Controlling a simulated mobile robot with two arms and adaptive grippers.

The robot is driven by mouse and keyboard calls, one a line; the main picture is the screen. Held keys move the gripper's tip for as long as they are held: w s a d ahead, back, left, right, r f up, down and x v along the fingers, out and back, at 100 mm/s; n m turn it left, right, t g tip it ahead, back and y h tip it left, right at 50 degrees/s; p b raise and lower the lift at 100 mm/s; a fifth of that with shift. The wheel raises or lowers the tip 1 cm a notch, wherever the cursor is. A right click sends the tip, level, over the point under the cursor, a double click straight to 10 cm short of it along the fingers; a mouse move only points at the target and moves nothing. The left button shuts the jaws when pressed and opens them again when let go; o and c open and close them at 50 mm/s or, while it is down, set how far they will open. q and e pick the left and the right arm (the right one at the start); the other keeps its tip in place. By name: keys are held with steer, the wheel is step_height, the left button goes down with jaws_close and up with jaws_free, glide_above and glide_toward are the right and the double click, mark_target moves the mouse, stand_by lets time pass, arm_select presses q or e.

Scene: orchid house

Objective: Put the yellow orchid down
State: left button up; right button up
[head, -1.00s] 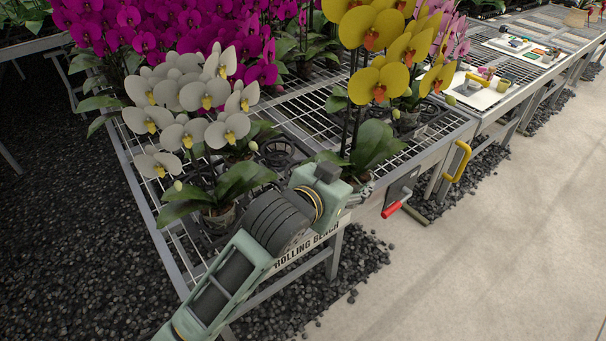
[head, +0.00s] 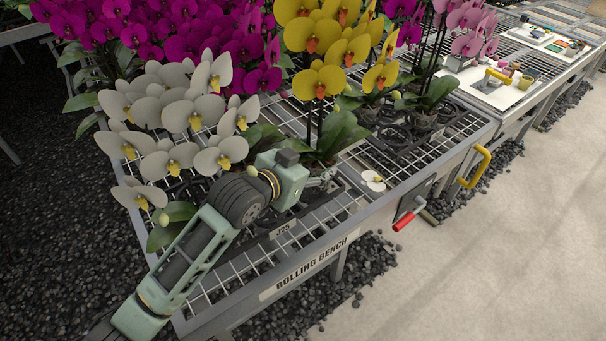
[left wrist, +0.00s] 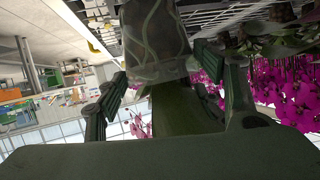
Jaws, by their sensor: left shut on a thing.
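The yellow orchid (head: 322,80) stands upright over the front part of the slatted rolling bench (head: 345,213), with green leaves low on its stem. My left gripper (head: 322,178) is at its base, low over the bench's front part. In the left wrist view, the gripper's fingers (left wrist: 157,82) are shut around a translucent, patterned pot (left wrist: 155,38). In the head view the pot is mostly hidden by leaves and the gripper, and I cannot tell whether its bottom touches the bench. My right gripper is not in view.
A white orchid (head: 172,110) stands close to the left of my arm. Magenta orchids (head: 150,35) fill the back. Empty black ring holders (head: 397,135) lie to the right. A loose white bloom (head: 373,181) and a J25 label (head: 283,229) are near the front edge. A red-handled crank (head: 404,220) sticks out.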

arm_select(q)
steer(key=shift+w+a+f, duration=0.45)
steer(key=shift+w+a, duration=0.1)
steer(key=shift+a, duration=0.1)
steer(key=shift+w+a+f, duration=0.15)
steer(key=shift+a, duration=0.1)
steer(key=f, duration=0.3)
steer(key=shift+a+f, duration=0.2)
steer(key=shift+f, duration=0.45)
steer(key=o, duration=1.7)
steer(key=shift+f, duration=0.1)
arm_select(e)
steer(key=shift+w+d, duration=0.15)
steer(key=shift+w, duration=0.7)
arm_select(q)
steer(key=shift+o, duration=0.2)
